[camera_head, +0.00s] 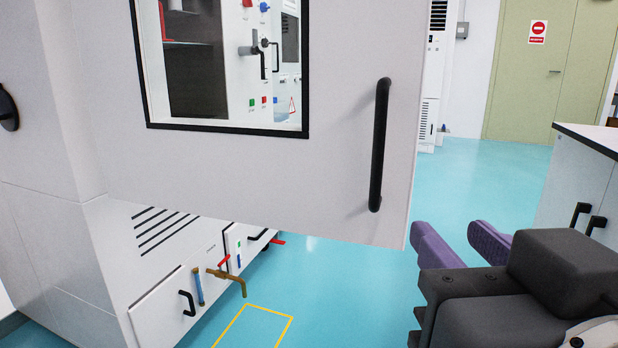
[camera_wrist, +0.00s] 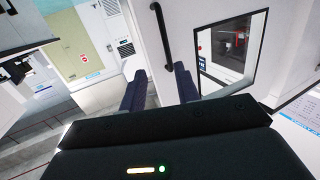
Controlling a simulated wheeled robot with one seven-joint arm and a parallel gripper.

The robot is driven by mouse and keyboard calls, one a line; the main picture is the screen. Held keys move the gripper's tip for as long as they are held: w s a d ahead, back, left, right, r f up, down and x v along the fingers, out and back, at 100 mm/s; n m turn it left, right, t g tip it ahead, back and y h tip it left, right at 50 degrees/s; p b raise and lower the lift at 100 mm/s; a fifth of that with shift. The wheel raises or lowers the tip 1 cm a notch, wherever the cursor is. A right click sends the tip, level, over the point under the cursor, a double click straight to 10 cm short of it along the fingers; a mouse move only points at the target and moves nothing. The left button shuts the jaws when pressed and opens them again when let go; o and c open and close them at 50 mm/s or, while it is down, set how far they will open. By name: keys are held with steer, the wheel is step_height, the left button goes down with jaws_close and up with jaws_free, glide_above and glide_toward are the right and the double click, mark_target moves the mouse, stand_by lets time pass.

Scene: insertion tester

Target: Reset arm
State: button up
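My gripper (camera_head: 462,238) is at the lower right of the head view, its two purple fingers spread apart with nothing between them. In the wrist view the gripper (camera_wrist: 160,85) also shows open and empty, fingers pointing away from the camera. The tester's white door (camera_head: 240,165) stands swung out, with a black-framed window and a black vertical handle (camera_head: 379,145). The handle also shows in the wrist view (camera_wrist: 162,40), beyond the fingers. The fingers are beside the door's lower right corner in the head view and apart from the handle.
The tester's cabinet (camera_head: 60,230) fills the left, with a brass tap (camera_head: 228,276) low on its front. A white cabinet (camera_head: 575,185) with black handles stands at the right. Blue floor (camera_head: 470,175) lies open toward a green door (camera_head: 545,70).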

steer(key=w+d+f+g+p, duration=0.4)
steer(key=w+f+g+p, duration=0.15)
steer(key=w+f, duration=0.35)
step_height(320, 180, down, 13)
steer(key=s+g+p, duration=0.1)
steer(key=g+p, duration=0.1)
steer(key=g, duration=0.4)
steer(key=shift+s+d+p, duration=0.2)
steer(key=shift+d+p, duration=0.2)
steer(key=shift+d, duration=0.05)
